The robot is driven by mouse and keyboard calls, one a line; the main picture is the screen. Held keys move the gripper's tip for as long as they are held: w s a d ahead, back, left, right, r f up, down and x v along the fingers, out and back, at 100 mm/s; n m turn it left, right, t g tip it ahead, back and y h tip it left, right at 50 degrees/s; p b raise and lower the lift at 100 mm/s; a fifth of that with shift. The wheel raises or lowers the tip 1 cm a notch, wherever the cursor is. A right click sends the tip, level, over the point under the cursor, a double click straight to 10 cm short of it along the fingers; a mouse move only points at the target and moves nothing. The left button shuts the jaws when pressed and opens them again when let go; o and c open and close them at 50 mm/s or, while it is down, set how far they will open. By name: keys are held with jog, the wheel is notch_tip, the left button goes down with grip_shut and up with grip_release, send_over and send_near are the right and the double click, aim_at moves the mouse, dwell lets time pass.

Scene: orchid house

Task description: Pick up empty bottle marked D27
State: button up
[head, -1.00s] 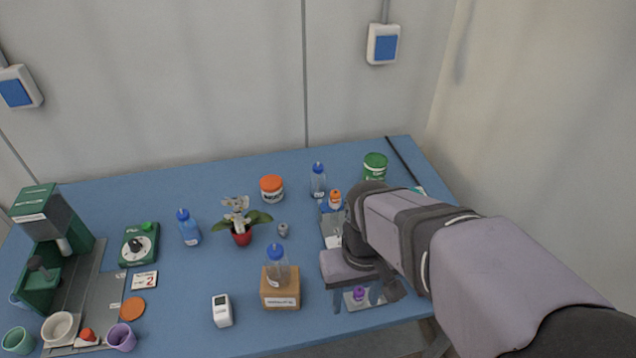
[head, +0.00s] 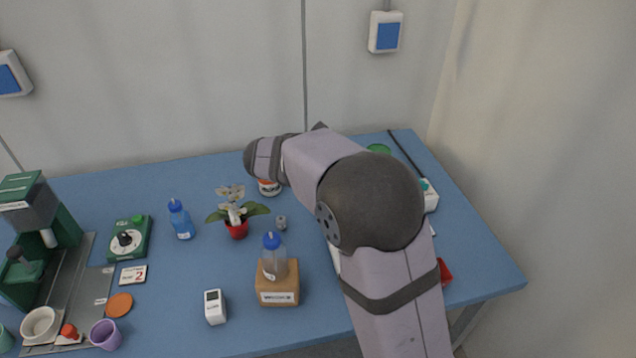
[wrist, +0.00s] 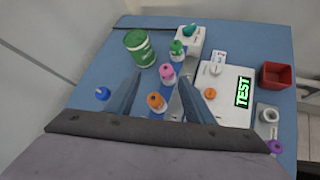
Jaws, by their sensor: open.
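I cannot read a D27 mark in any view. A clear bottle with a blue cap (head: 273,257) stands upright in a wooden block with a label; it looks empty. A blue-tinted bottle with a blue cap (head: 181,221) stands to its left. My gripper (wrist: 160,76) is open and empty, above the table's right part. Orange-capped (wrist: 156,101) and pink-capped (wrist: 166,72) bottles appear between or near its fingers. In the head view my arm hides the gripper.
A potted orchid (head: 236,229), an orange-lidded jar (head: 269,187) and a white meter (head: 215,307) stand on the blue table.

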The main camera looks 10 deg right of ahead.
jog(key=w+a+n+t+h+b, duration=0.1)
jog(key=w+a+n+t+b, duration=0.1)
jog(key=w+a+n+t, duration=0.55)
jog(key=shift+w+d+f+g+p, duration=0.45)
jog(key=shift+w+d+f, duration=0.45)
jog(key=shift+w+f, duration=0.35)
jog(key=shift+w+d+f+g+p, duration=0.45)
jog(key=shift+w+d+f, duration=0.55)
jog(key=shift+w, duration=0.5)
jog(key=shift+w+d+f+g+p, duration=0.45)
jog(key=shift+w+d+f, duration=0.35)
jog(key=shift+w+f, duration=0.5)
jog(key=shift+r, duration=0.1)
grip_shut()
